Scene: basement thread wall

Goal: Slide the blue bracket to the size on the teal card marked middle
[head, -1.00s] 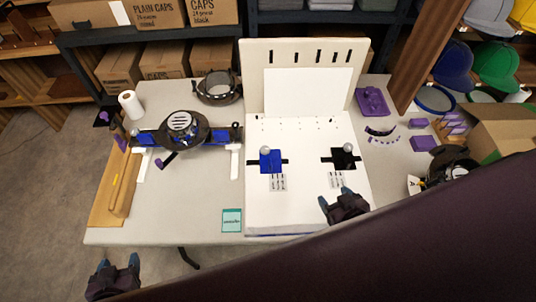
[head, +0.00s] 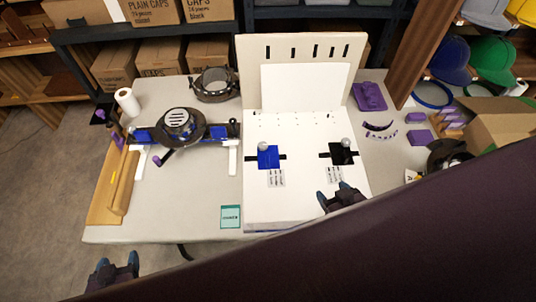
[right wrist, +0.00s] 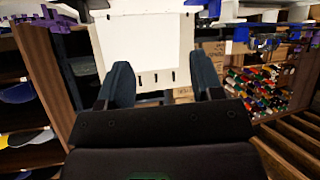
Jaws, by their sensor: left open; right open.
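The blue bracket (head: 268,156) with a grey ball knob sits on the left part of the white board (head: 300,205), over a dark slot. A small printed label (head: 276,178) lies just below it. The teal card (head: 230,216) lies on the table left of the board's front edge; its writing is too small to read. My right gripper (head: 336,186) is open and empty over the right front part of the board, below the black bracket (head: 343,153). It also shows open in the right wrist view (right wrist: 165,85). My left gripper (head: 118,262) is open and empty off the table's front left edge.
A dark round fixture with blue blocks (head: 180,128) stands on the table's left. A white upright panel (head: 305,85) rises behind the board. Purple parts (head: 370,96) and an open cardboard box (head: 505,125) are at right. Bare table lies around the card.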

